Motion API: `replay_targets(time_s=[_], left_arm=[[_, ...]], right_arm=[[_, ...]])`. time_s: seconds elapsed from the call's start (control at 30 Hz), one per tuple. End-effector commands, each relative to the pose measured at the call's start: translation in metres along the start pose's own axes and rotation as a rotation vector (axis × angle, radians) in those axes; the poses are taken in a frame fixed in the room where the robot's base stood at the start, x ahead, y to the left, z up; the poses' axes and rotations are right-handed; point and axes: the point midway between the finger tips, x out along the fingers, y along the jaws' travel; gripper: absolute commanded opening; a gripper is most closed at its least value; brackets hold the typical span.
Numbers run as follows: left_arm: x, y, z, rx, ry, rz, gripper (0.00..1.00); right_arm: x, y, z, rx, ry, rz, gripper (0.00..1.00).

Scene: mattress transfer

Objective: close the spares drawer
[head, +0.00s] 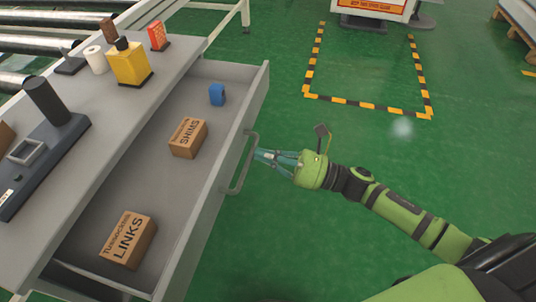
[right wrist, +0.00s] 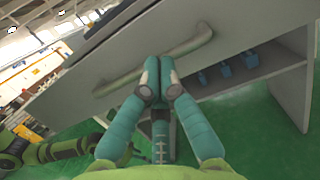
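The spares drawer (head: 205,220) is pulled out from the grey workbench (head: 180,40), open toward the right of the head view. My right gripper (head: 258,155) is at the handle. In the right wrist view its teal fingers (right wrist: 158,75) are together in front of the handle (right wrist: 120,85); contact is unclear.
On the bench top stand a yellow container (head: 128,63), a white roll (head: 96,60), a red box (head: 158,36) and a dark cylinder (head: 46,101). Blue items (right wrist: 225,68) sit on a shelf below. The green floor (head: 300,240) beside the drawer is clear.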

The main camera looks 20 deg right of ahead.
Motion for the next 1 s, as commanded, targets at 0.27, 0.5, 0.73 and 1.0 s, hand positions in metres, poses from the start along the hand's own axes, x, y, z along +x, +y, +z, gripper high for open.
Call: replay_targets(time_s=[0.27, 0.5, 0.73, 1.0], left_arm=[[-0.023, 0.002, -0.022, -0.006, 0.027, 0.003, 0.99], [-0.056, -0.002, -0.042, -0.01, 0.053, -0.002, 0.99], [-0.093, -0.004, -0.054, -0.014, 0.078, -0.007, 0.99], [-0.129, -0.006, -0.058, -0.017, 0.096, -0.012, 0.99]], right_arm=[[0.048, 0.0, -0.009, -0.002, -0.008, 0.003, 0.0], [0.109, 0.0, -0.022, -0.002, -0.007, 0.003, 0.0], [0.162, -0.001, -0.032, -0.002, -0.006, 0.003, 0.0], [0.201, -0.001, -0.039, -0.001, -0.003, 0.002, 0.0]])
